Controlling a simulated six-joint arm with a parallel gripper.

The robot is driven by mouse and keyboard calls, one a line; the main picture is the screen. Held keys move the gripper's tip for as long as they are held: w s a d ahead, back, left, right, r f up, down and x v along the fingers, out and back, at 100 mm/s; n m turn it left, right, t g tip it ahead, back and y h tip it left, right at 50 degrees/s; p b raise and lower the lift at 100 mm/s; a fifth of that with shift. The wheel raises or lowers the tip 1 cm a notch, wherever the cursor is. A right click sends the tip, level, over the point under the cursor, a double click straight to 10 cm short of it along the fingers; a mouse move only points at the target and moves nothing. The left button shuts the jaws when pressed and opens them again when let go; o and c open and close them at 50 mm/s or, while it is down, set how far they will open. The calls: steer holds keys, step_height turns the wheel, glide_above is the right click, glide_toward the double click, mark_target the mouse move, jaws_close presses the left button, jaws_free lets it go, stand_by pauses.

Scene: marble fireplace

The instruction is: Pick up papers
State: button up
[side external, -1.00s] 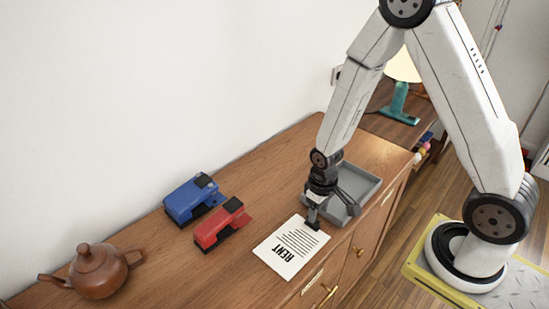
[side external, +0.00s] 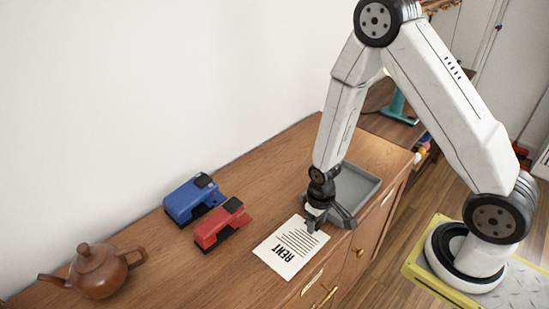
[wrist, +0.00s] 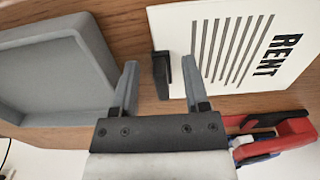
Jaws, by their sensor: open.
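A white paper (side external: 285,254) printed "RENT" with lines of text lies flat on the wooden cabinet top near its front edge. It also shows in the wrist view (wrist: 273,72), upper right. My gripper (side external: 327,222) is low at the paper's tray-side edge. In the wrist view my gripper (wrist: 160,82) has its two fingers apart with nothing held. A small dark block (wrist: 161,75) sits between the fingers, beside the paper's edge, with a dark piece reaching over the paper. Whether the fingers touch the paper cannot be told.
A grey tray (side external: 367,182) stands just behind my gripper. A red stapler-like object (side external: 222,228) and a blue one (side external: 187,203) lie left of the paper. A brown teapot (side external: 97,272) stands at the far left. A white wall runs along the back.

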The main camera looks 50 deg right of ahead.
jaws_close()
steer(key=shift+r, duration=0.2)
steer(key=shift+r, duration=4.85)
steer(key=shift+r, duration=0.1)
